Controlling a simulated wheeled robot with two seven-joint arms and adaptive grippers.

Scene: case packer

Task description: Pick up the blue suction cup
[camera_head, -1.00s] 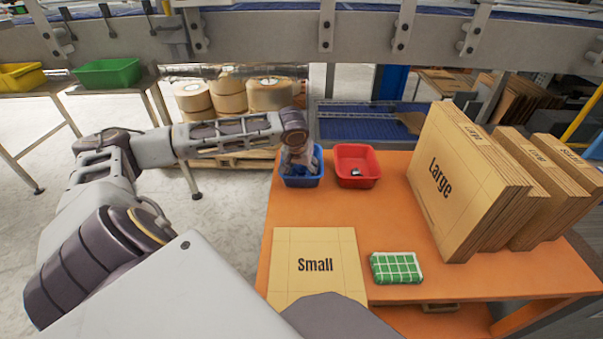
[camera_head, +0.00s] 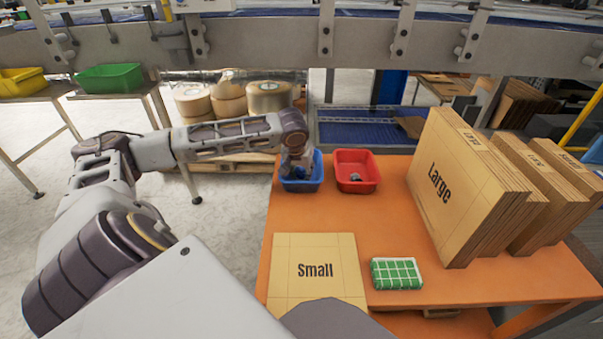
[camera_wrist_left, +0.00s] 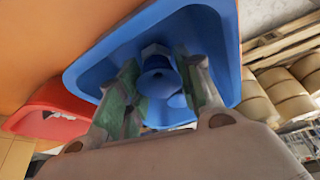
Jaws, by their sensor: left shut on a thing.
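The blue suction cup (camera_wrist_left: 157,82) is between the two fingers of my left gripper (camera_wrist_left: 157,64) in the left wrist view, and the gripper is shut on it. The blue bin (camera_wrist_left: 100,62) is around and behind the cup. Another blue rounded part (camera_wrist_left: 178,101) shows beside the cup, partly behind a finger. In the head view my left gripper (camera_head: 298,168) is at the blue bin (camera_head: 304,185) at the table's far left corner. The cup is too small to make out clearly there. My right gripper is not in view.
A red bin (camera_head: 357,182) stands just right of the blue bin. A flat Small carton (camera_head: 314,290) and a green checked pack (camera_head: 396,273) lie nearer. Upright Large cartons (camera_head: 462,190) stand at the right. The middle of the orange table (camera_head: 385,225) is clear.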

